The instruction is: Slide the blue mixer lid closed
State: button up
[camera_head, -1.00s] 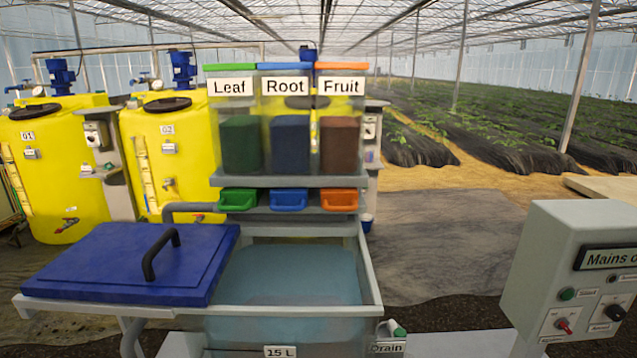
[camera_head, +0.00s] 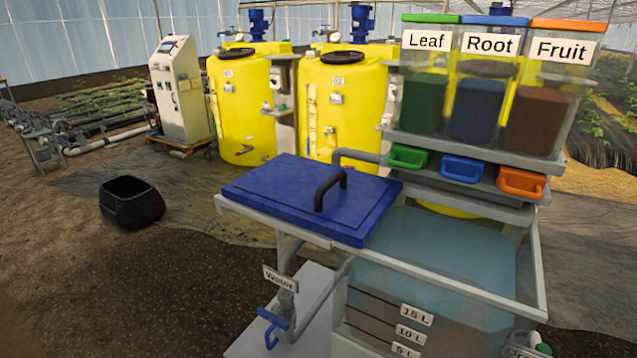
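The blue mixer lid (camera_head: 275,196) is a flat slab with a black arched handle (camera_head: 330,186) standing near its right side. It rests on the rails to the left of the clear mixer tank (camera_head: 440,255). The tank's top is uncovered over most of its width, and bluish liquid or tinted wall shows inside. The lid's right edge meets the tank's left rim. My gripper is not in view.
Leaf, Root and Fruit hoppers (camera_head: 480,100) stand above the tank's back, with green, blue and orange drawers (camera_head: 461,169) below. A water pipe with a blue valve handle (camera_head: 268,325) is at front left. A black bin (camera_head: 131,202) sits on open floor at left.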

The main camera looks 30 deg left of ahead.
aim_at(346, 206)
jog(key=i+j, duration=0.1)
jog(key=j, duration=1)
jog(key=i+j, duration=0.15)
jog(key=j, duration=0.4)
